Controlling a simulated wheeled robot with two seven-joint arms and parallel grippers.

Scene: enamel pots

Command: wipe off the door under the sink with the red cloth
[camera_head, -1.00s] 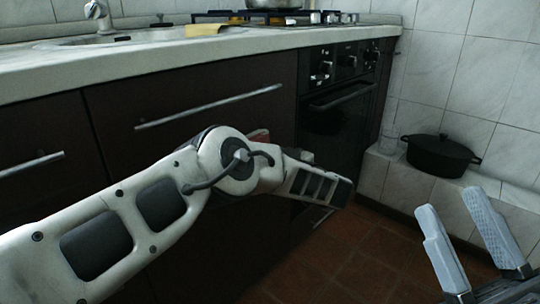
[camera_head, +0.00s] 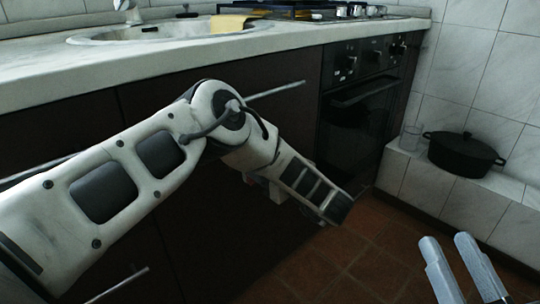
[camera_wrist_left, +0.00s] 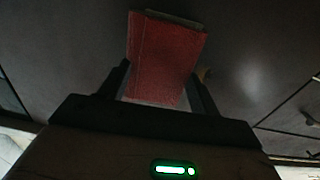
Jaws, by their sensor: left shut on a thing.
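The red cloth (camera_wrist_left: 165,58) is between the two fingers of my left gripper (camera_wrist_left: 160,84) in the left wrist view, its free end sticking out toward a dark surface. Whether it touches that surface I cannot tell. In the head view my left forearm mostly hides this gripper and the cloth. The dark brown cabinet front (camera_head: 225,255) lies under the counter, below the sink (camera_head: 150,36), partly covered by my left arm. My right gripper (camera_head: 446,240) is open and empty at the lower right.
A yellow cloth (camera_head: 229,24) hangs at the sink's edge. The oven (camera_head: 357,115) stands right of the cabinets. A black pot (camera_head: 462,155) and a glass (camera_head: 411,138) sit on the tiled ledge. A metal bar handle (camera_head: 276,90) sticks out behind my left arm. The red-brown floor ahead looks clear.

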